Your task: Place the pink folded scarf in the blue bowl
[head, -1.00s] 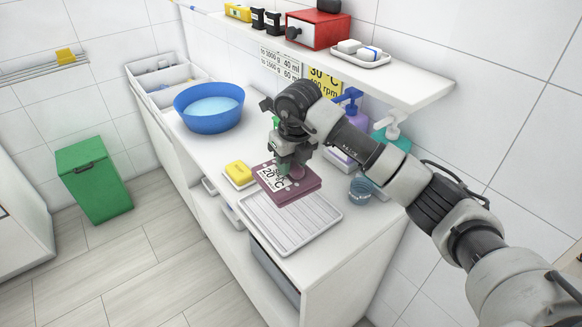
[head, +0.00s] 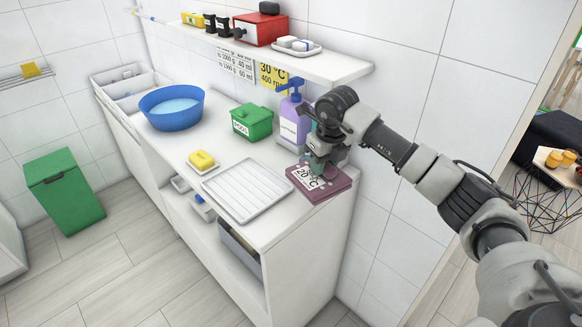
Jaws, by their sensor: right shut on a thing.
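The pink folded scarf (head: 328,190), a flat mauve-pink stack with a white "20 °C" label, is at the right end of the counter. My right gripper (head: 324,172) is shut on it from above, covering part of its far side. I cannot tell whether the scarf touches the counter. The blue bowl (head: 172,118) stands upright at the counter's far left, with light-blue water-like contents. The gripper and scarf are well to the right of it. My left gripper is not in view.
A white ribbed tray (head: 247,190) and a yellow sponge on a dish (head: 202,160) lie between scarf and bowl. A white shelf (head: 330,66) hangs above the counter.

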